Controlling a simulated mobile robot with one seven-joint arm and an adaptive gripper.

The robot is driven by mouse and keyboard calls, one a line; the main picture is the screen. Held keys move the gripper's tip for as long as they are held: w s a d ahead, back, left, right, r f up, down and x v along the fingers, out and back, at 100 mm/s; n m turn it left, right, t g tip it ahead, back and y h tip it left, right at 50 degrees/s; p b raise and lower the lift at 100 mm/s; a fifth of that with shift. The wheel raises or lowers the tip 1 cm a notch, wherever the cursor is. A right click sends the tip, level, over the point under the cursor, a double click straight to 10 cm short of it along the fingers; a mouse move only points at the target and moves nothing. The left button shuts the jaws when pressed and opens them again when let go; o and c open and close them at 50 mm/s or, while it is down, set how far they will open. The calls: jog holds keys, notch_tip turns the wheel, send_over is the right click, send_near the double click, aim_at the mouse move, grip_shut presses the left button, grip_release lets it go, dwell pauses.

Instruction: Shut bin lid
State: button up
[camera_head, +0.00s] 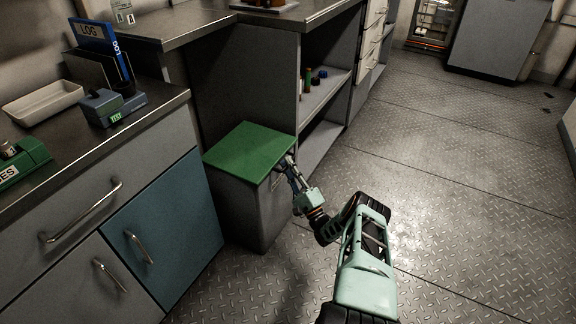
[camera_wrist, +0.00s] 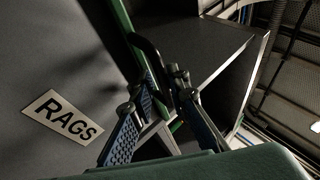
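The grey bin (camera_head: 240,204) stands on the floor at the end of the cabinets. Its green lid (camera_head: 250,150) lies flat across the top, with no clear gap in the head view. The wrist view shows the bin's grey face (camera_wrist: 50,60) and the lid's green edge (camera_wrist: 122,16). A dark handle-like bar (camera_wrist: 148,55) is by that edge. My gripper (camera_head: 289,166) is at the lid's right edge. In the wrist view its fingers (camera_wrist: 162,118) are apart with nothing held between them. The bar is just beyond the fingertips; I cannot tell whether they touch.
A RAGS label (camera_wrist: 62,117) is on the bin face. Open shelves (camera_head: 325,95) with small bottles stand behind the bin on the right. A blue-fronted cabinet (camera_head: 165,230) is close on the left. The metal floor (camera_head: 460,170) at right is clear.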

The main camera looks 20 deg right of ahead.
jog(key=v, duration=1.2)
jog(key=shift+r, duration=0.1)
